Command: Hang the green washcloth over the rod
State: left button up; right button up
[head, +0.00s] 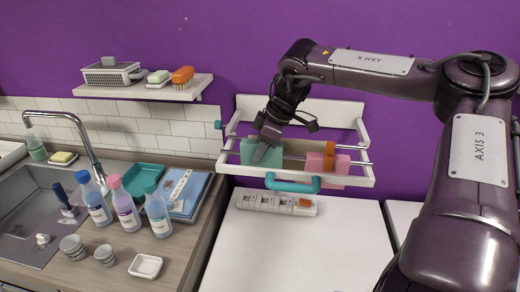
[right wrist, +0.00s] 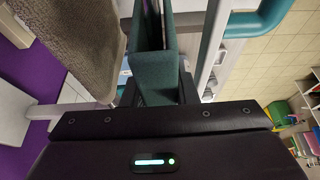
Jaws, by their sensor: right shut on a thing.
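My right gripper (head: 268,140) reaches down into the white wall rack and is shut on the green washcloth (head: 247,151). In the right wrist view the green washcloth (right wrist: 160,70) is folded, with its two layers hanging close together between the dark fingers. The washcloth is at the left part of the rack, at the height of the rod (head: 347,162). The gripper hides part of the cloth, and I cannot tell whether the cloth rests on the rod. My left gripper is not in view.
A pink cloth (head: 335,166) with an orange clip (head: 329,155) hangs at the rack's right. A teal handle (head: 293,185) sticks out at the rack's front. Below is a white top with a switch strip (head: 276,203). Bottles (head: 126,208) and a sink stand at left.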

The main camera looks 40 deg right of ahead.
jog(key=shift+f+b, duration=0.8)
jog(key=shift+f, duration=0.4)
jog(key=o, duration=1.1)
jog(key=shift+r, duration=0.1)
jog(key=b+v, duration=0.2)
jog(key=v, duration=0.5)
jog(key=shift+s+r, duration=0.1)
jog(key=shift+r, duration=0.2)
jog(key=shift+d, duration=0.1)
